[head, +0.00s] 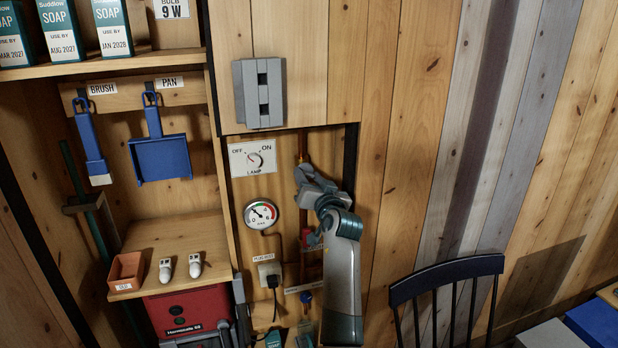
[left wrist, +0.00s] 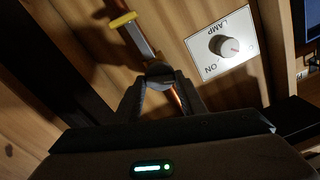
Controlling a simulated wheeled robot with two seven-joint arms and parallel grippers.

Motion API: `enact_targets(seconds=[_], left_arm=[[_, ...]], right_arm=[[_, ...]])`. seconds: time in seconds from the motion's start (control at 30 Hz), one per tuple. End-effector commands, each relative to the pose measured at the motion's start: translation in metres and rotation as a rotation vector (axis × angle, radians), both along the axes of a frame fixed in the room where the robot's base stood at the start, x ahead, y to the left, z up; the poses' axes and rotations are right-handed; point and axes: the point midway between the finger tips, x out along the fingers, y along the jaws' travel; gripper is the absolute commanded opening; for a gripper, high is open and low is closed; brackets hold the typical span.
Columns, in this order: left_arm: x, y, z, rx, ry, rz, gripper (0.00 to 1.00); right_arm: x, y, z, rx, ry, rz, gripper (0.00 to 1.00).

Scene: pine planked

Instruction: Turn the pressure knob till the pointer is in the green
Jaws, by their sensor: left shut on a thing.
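The round white pressure gauge (head: 261,214) hangs on the panel below the lamp switch. Its needle tilts to the upper left; a red band shows on the right of the dial. My left gripper (head: 301,174) is at the copper pipe, to the right of the lamp plate. In the left wrist view, my left gripper (left wrist: 160,80) is shut on a dark round knob (left wrist: 158,69) at the pipe. The knob is largely hidden in the head view. My right gripper is not in view.
The lamp switch plate (head: 252,158) is close by on the left. A yellow-ended lever (left wrist: 123,20) shows beyond the fingers. A plugged socket (head: 269,270) is below the gauge. A dark chair (head: 446,268) stands at the right. A grey box (head: 259,93) is above.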

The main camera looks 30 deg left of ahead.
Motion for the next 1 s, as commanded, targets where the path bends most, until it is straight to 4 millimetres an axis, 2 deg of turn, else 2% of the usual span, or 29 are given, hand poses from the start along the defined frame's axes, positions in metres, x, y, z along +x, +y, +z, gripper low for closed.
enact_targets(seconds=[0.5, 1.0], left_arm=[[0.000, 0.000, 0.002, 0.257, 0.299, 0.001, 0.15], [0.000, 0.000, 0.001, 0.318, 0.369, 0.000, 0.15]], right_arm=[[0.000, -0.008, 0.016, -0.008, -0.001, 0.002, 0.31], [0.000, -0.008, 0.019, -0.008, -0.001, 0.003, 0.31]])
